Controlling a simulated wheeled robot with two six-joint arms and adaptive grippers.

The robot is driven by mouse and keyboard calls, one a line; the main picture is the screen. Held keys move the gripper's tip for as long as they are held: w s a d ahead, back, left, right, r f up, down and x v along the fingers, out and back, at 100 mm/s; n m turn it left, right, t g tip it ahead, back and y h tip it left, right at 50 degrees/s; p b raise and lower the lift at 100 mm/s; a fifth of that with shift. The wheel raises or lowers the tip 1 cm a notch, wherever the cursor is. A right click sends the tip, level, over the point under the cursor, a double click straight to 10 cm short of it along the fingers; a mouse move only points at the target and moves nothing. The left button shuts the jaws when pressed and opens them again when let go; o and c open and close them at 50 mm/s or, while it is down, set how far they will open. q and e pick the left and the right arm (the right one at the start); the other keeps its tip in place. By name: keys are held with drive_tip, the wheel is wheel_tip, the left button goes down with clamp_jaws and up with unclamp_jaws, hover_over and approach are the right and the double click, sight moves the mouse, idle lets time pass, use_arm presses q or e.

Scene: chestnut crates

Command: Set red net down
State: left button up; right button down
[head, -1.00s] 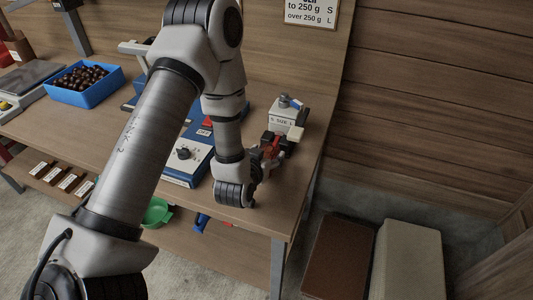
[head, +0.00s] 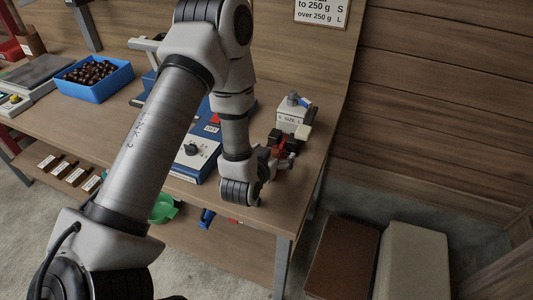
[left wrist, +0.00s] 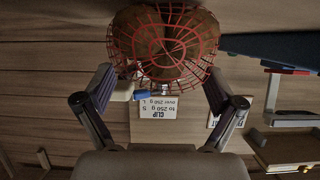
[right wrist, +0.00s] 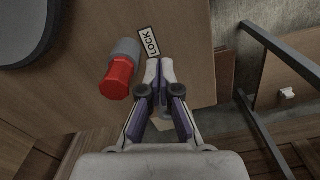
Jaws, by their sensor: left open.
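The red net (left wrist: 165,45) is a mesh around brown chestnuts, at the top middle of the left wrist view. My left gripper (left wrist: 159,82) is open, with one finger on each side of the net's lower part. Whether the fingers touch it cannot be told. In the head view my left gripper (head: 280,163) is low over the bench's right end, with some red showing at it. The net's underside is hidden. My right gripper (right wrist: 160,66) has its tips together and nothing visible between them.
A blue crate of chestnuts (head: 122,78) is at the left. A red knob (right wrist: 116,78) and LOCK label (right wrist: 149,43) are close to the right gripper. Brown (head: 342,260) and pale (head: 412,260) boxes stand on the floor.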

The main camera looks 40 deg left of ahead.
sight(275, 152)
use_arm(q)
drive_tip(key=shift+s+d+f+b, duration=0.1)
drive_tip(key=shift+s+d+b, duration=0.05)
drive_tip(key=shift+s+b, duration=0.45)
use_arm(e)
drive_tip(key=shift+w+f, duration=0.2)
use_arm(q)
drive_tip(key=shift+r+p+v, duration=0.25)
drive_tip(key=shift+p+v, duration=0.15)
drive_tip(key=shift+v, duration=0.75)
drive_tip(key=s+r+p, duration=0.2)
drive_tip(key=p, duration=0.1)
drive_tip(key=shift+s+d+r, duration=0.15)
drive_tip(key=shift+s+d, duration=0.05)
drive_tip(key=shift+d, duration=0.1)
drive_tip(key=p+v, duration=0.1)
drive_tip(key=p, duration=0.1)
drive_tip(key=p+v, duration=0.2)
drive_tip(key=p, duration=0.1)
drive_tip(key=p+v, duration=0.2)
drive_tip(key=p, duration=0.1)
drive_tip(key=shift+s+d+f, duration=0.1)
drive_tip(key=shift+s+f, duration=0.15)
drive_tip(key=shift+s, duration=0.05)
use_arm(e)
wheel_tip(275, 152, up, 12)
drive_tip(key=shift+s+f, duration=0.15)
use_arm(q)
drive_tip(key=shift+w, duration=0.1)
